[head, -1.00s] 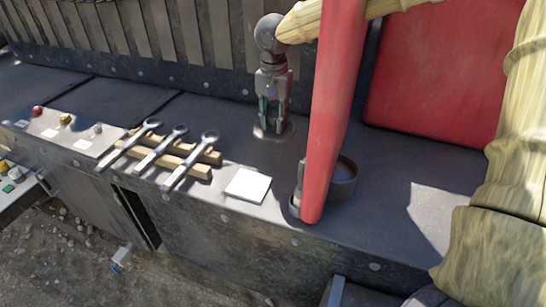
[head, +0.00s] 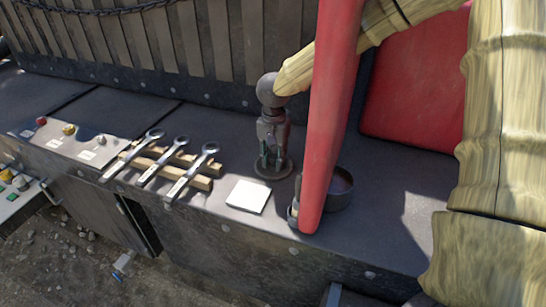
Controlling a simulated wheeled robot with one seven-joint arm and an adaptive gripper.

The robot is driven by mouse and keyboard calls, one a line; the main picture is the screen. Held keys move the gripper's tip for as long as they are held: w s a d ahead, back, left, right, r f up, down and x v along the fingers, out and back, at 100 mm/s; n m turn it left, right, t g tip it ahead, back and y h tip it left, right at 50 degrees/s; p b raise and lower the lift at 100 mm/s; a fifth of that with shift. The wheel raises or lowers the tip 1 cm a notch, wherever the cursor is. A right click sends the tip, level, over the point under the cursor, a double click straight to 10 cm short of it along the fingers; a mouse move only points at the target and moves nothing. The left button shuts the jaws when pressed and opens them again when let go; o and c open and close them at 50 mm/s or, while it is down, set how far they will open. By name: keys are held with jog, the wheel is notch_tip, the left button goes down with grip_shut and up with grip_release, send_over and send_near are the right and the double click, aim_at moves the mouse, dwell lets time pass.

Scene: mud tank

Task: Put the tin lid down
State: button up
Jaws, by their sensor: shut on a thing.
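My gripper (head: 271,160) points down over the bench in the head view, left of the red post. It is shut on the tin lid (head: 273,169), a dark round disc below the fingers. The grip point itself is small and dark. The lid is level and at or very close to the bench top; I cannot tell whether it touches. A dark round open tin (head: 341,190) stands to the right, partly hidden behind the red post. A white square pad (head: 249,195) lies in front of the lid, toward the bench's front edge.
A red post (head: 328,130) crosses the view right of my gripper. Several wrenches (head: 184,170) lie on wooden bars (head: 202,182) to the left. A red panel (head: 415,95) stands behind. Buttons (head: 69,130) sit far left. Bare bench (head: 230,125) lies left of the gripper.

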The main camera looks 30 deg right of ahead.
aim_at(274, 157)
jog(key=shift+s, duration=0.1)
jog(key=o, duration=1)
jog(key=shift+f, duration=0.1)
notch_tip(274, 157, up, 12)
jog(key=b, duration=0.3)
jog(key=shift+r, duration=0.2)
jog(key=shift+f, duration=0.1)
